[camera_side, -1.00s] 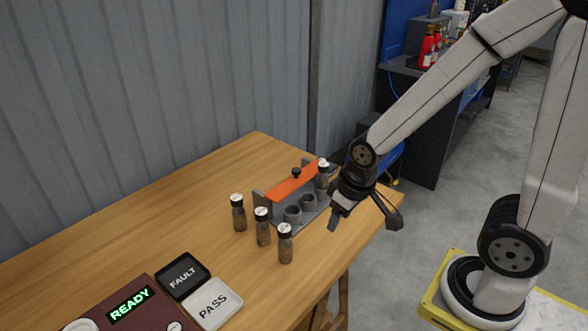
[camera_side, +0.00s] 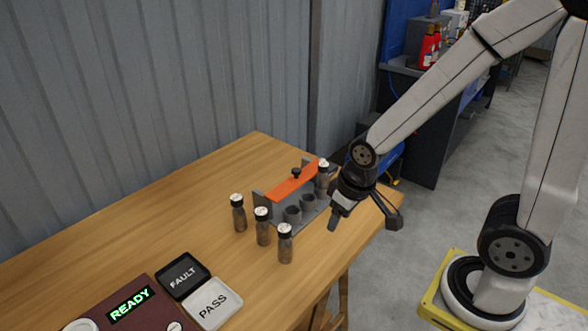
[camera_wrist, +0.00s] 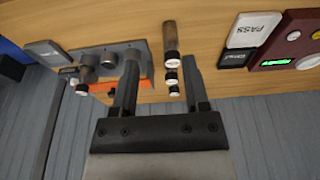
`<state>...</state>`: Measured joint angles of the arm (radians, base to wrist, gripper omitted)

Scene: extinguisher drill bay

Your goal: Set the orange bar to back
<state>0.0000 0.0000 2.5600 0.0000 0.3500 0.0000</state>
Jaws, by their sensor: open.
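The orange bar (camera_side: 292,184) lies along the grey rack (camera_side: 257,201), with a black knob (camera_side: 296,173) on it. In the wrist view part of the orange bar (camera_wrist: 101,87) shows behind my left finger. The rack has empty cups (camera_side: 292,214) and one bottle (camera_side: 322,174) standing at its right end. My gripper (camera_side: 362,222) is open and empty, to the right of the rack and above the table's right edge. In the wrist view its two fingers (camera_wrist: 160,80) are spread apart.
Several dark bottles with white tops (camera_side: 263,226) stand on the table in front of the rack. A black FAULT tray (camera_side: 183,275), a white PASS tray (camera_side: 213,303) and a red panel reading READY (camera_side: 130,304) are at the front left. The table's back left (camera_side: 175,195) is clear.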

